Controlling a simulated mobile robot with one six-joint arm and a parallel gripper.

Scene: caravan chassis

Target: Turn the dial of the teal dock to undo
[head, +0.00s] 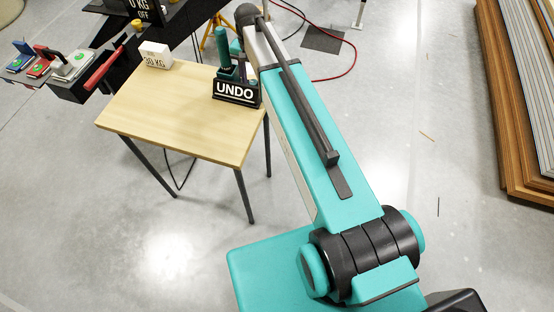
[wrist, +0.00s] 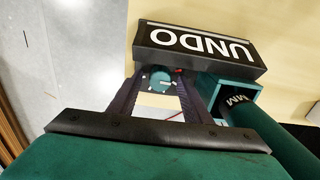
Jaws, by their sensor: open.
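The dock (head: 236,98) is a dark box with a white UNDO label, on the right side of the wooden table in the head view. Its label plate (wrist: 198,48) appears upside down in the wrist view. The dial (wrist: 160,80) is a small round teal knob with a white mark and a red mark beside it. My gripper (wrist: 158,75) is open, with one dark finger on each side of the dial. I cannot tell whether the fingers touch it. A teal square holder (wrist: 248,88) with a dark-ended teal tool (wrist: 283,142) stands right beside the fingers.
The wooden table (head: 165,110) has clear room left of the dock. A white 30 KG block (head: 155,55) stands at its back left. Beyond the table is a dark bench with blue, red and grey units (head: 70,65). A red cable (head: 345,65) lies on the floor.

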